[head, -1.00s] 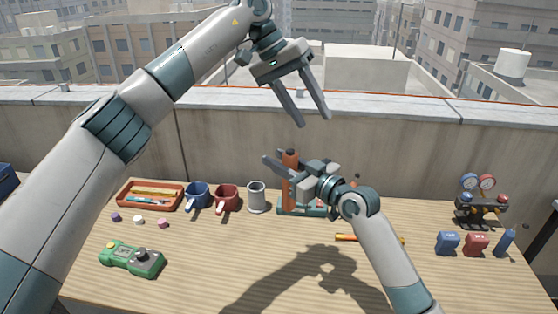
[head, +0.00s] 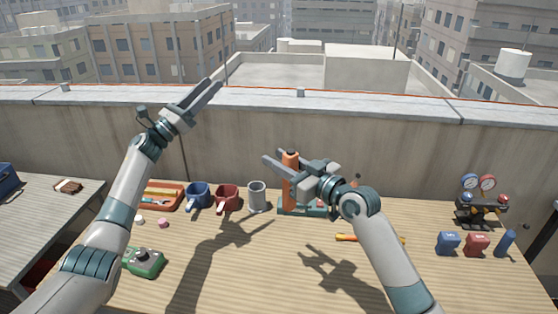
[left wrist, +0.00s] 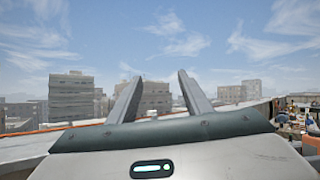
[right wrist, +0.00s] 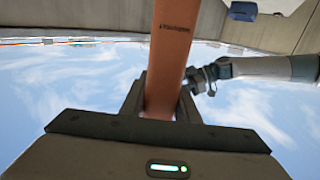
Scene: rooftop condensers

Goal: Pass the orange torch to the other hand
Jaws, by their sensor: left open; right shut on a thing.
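The orange torch (head: 290,167) stands roughly upright above the back of the table, gripped by my right gripper (head: 281,165). In the right wrist view the torch (right wrist: 171,60) runs between the two fingers, which are closed on it. My left gripper (head: 207,98) is raised to the left of the torch and well apart from it, in front of the parapet wall. In the left wrist view its fingers (left wrist: 155,98) are spread with nothing between them, only sky and buildings beyond.
On the table (head: 270,265) stand a blue mug (head: 198,194), a red mug (head: 227,197), a grey cup (head: 257,196) and an orange tray (head: 178,205). A green device (head: 145,262) lies front left. Gauges (head: 478,183) and small blocks stand at right. The parapet (head: 400,140) rises behind.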

